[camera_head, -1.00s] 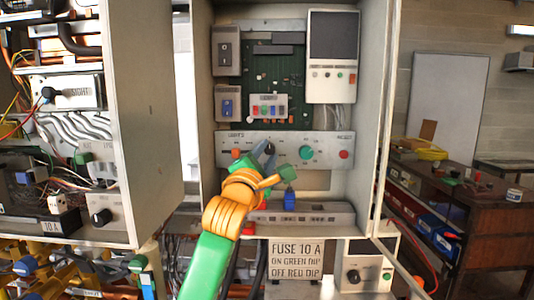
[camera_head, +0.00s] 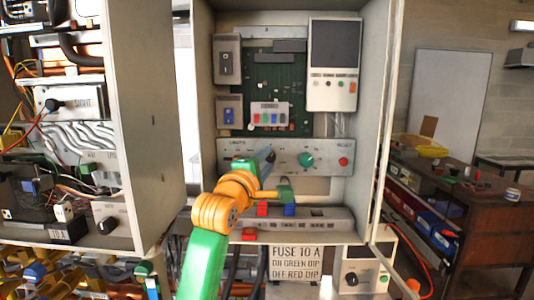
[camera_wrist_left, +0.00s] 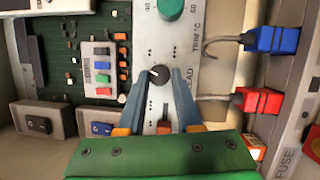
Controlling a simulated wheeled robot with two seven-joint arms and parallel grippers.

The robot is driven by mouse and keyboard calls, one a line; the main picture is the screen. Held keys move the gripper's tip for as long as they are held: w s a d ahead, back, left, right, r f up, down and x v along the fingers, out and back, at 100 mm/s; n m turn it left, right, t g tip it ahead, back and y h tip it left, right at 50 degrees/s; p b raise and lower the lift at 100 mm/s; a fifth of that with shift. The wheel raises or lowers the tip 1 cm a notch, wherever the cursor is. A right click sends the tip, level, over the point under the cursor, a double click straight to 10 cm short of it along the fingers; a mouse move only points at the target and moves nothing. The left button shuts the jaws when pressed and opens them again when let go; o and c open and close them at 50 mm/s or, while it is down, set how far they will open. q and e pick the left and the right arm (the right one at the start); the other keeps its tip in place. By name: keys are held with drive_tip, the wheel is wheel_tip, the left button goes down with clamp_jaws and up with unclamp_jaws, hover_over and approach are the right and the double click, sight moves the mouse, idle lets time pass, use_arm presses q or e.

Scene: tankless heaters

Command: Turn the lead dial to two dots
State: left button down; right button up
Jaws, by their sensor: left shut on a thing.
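The lead dial (camera_wrist_left: 160,74) is a small dark round knob with a white pointer mark, beside the printed word LEAD. In the left wrist view its mark points to the upper left. Small dots are printed around it; I cannot count them surely. My left gripper (camera_wrist_left: 159,80) has its two blue-grey fingers shut on the dial's sides. In the head view the left gripper (camera_head: 267,156) is at the left part of the pale control panel (camera_head: 228,151), and the fingers hide the dial. My right gripper is not in view.
A green TRIM dial (camera_wrist_left: 171,8) is beside the lead dial; it also shows in the head view (camera_head: 305,160). A red button (camera_head: 343,161) is farther right. Blue (camera_wrist_left: 272,40) and red (camera_wrist_left: 262,100) plugs with cables stand close by. Cabinet walls flank the panel.

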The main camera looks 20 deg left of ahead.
use_arm(q)
drive_tip(key=m+g+p, duration=0.1)
drive_tip(key=m, duration=0.1)
drive_tip(key=shift+r+m, duration=0.15)
drive_tip(key=shift+m, duration=0.15)
drive_tip(key=shift+m+g, duration=0.6)
drive_tip(key=shift+m, duration=1.1)
drive_tip(key=c, duration=0.6)
unclamp_jaws()
